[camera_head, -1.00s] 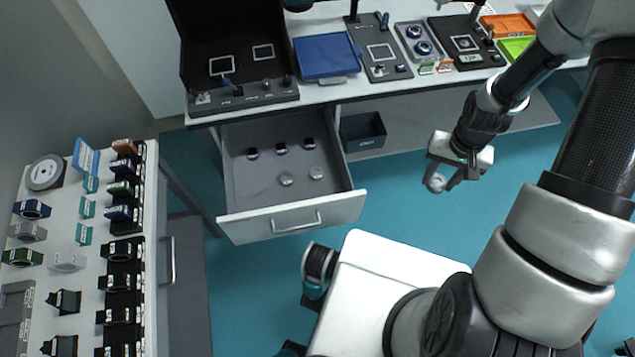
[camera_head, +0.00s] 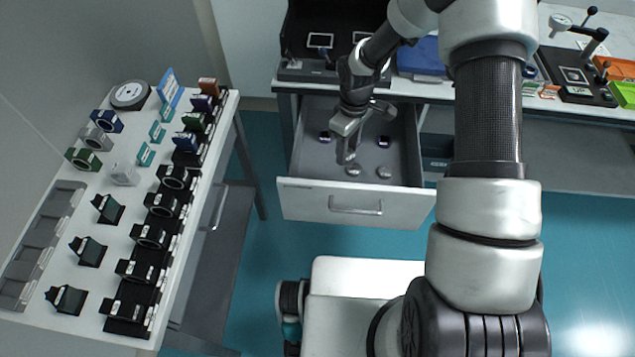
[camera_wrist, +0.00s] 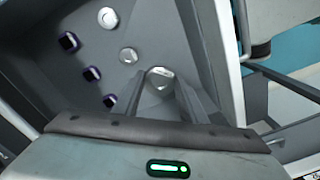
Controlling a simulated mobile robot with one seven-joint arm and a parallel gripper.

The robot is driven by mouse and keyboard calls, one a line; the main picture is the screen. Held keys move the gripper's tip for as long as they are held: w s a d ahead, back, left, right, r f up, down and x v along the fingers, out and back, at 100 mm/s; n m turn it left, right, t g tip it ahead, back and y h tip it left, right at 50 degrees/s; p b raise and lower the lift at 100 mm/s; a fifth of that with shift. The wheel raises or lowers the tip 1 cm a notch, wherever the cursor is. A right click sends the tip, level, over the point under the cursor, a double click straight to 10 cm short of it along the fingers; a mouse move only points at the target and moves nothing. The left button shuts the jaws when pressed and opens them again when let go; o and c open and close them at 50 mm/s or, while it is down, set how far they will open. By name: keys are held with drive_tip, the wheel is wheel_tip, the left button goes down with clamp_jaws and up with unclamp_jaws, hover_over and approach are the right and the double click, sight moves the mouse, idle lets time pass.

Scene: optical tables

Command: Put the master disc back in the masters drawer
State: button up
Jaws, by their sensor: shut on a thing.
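My gripper (camera_head: 346,158) is over the open masters drawer (camera_head: 355,204), pointing down. In the wrist view it is shut on a small round silvery disc (camera_wrist: 160,79), held between the fingertips. This disc is hard to make out in the head view. On the drawer floor are two loose pale silvery discs (camera_head: 352,170) (camera_head: 385,172); both also show in the wrist view (camera_wrist: 107,17) (camera_wrist: 128,55). Farther back stand three dark purple-edged pieces in a row, two visible in the head view (camera_head: 324,137) (camera_head: 383,142). My arm hides the third there.
An optical bench with a black enclosure (camera_head: 305,70) and a blue pad (camera_head: 420,57) stands above the drawer. A side table (camera_head: 135,215) with several mounts is at the left. The drawer's front panel and side walls surround my gripper. My arm covers the bench's middle.

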sight(322, 168)
drive_tip(key=w+a+f+n+b, duration=0.7)
drive_tip(key=w+n+b, duration=0.1)
drive_tip(key=shift+n, duration=0.3)
wheel_tip(322, 168, down, 9)
drive_tip(key=shift+s+f+b, duration=0.1)
drive_tip(key=shift+f+b, duration=0.1)
drive_tip(key=shift+b, duration=0.75)
drive_tip(key=shift+f, duration=0.15)
drive_tip(key=o, duration=1.3)
drive_tip(key=shift+o, duration=0.2)
wheel_tip(322, 168, up, 12)
drive_tip(key=p, duration=0.2)
drive_tip(key=shift+r+p, duration=0.25)
drive_tip(key=shift+p, duration=0.15)
